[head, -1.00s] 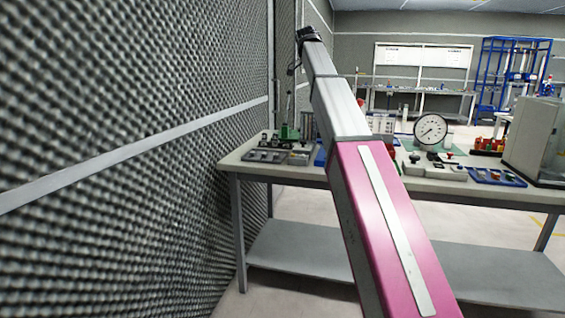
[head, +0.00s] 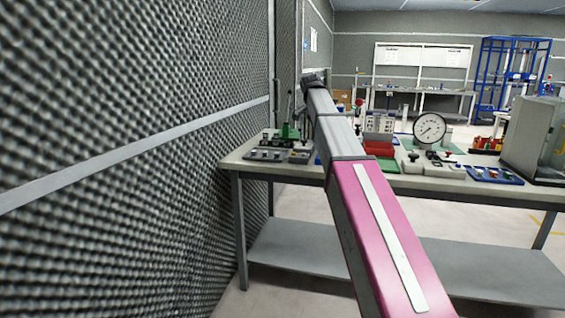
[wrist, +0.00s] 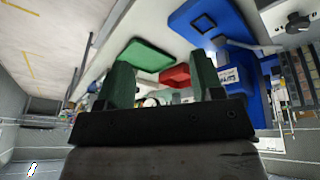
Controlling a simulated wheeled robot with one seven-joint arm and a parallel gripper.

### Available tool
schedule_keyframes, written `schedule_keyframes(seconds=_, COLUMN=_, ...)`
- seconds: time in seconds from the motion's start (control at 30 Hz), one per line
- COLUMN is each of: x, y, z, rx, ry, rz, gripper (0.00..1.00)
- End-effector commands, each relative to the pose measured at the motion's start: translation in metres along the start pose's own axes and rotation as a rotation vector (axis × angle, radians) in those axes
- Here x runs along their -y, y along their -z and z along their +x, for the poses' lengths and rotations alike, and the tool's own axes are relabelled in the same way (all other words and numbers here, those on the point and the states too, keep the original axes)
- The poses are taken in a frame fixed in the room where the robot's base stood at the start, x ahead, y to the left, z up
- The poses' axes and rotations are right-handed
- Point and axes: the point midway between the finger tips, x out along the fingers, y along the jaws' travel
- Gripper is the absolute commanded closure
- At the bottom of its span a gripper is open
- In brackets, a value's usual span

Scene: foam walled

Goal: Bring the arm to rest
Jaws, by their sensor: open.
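My arm (head: 375,220) reaches forward from the bottom of the head view, over the workbench. Its dark far end (head: 312,82) is small there, and the fingers cannot be made out. In the wrist view my gripper (wrist: 161,82) shows two dark green fingers spread wide apart, with nothing held between them. Beyond the fingers lie a green mat (wrist: 146,58), a red bin (wrist: 176,77) and a large blue item (wrist: 212,25). The gripper appears clear of them, but the exact gap cannot be told.
The workbench (head: 450,184) carries a green hand press (head: 290,131), a round dial gauge (head: 429,128), a blue tray (head: 494,175) and a clear-sided case (head: 535,138). A foam-covered wall (head: 130,140) stands close on the left. A blue rack (head: 512,75) stands far back.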

Motion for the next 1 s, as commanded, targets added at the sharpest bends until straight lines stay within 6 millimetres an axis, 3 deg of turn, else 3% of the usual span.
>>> schedule_keyframes(seconds=0.03, x=-0.008, y=-0.013, z=0.028, rx=0.012, ry=-0.001, rz=-0.038, gripper=0.39)
schedule_keyframes(seconds=0.1, x=-0.012, y=-0.026, z=0.061, rx=0.026, ry=0.004, rz=-0.097, gripper=0.39)
schedule_keyframes(seconds=0.5, x=-0.058, y=-0.110, z=0.227, rx=0.111, ry=0.055, rz=-0.416, gripper=0.39)
schedule_keyframes(seconds=0.8, x=-0.111, y=-0.182, z=0.326, rx=0.171, ry=0.112, rz=-0.628, gripper=0.39)
schedule_keyframes(seconds=1.0, x=-0.154, y=-0.231, z=0.378, rx=0.207, ry=0.159, rz=-0.756, gripper=0.39)
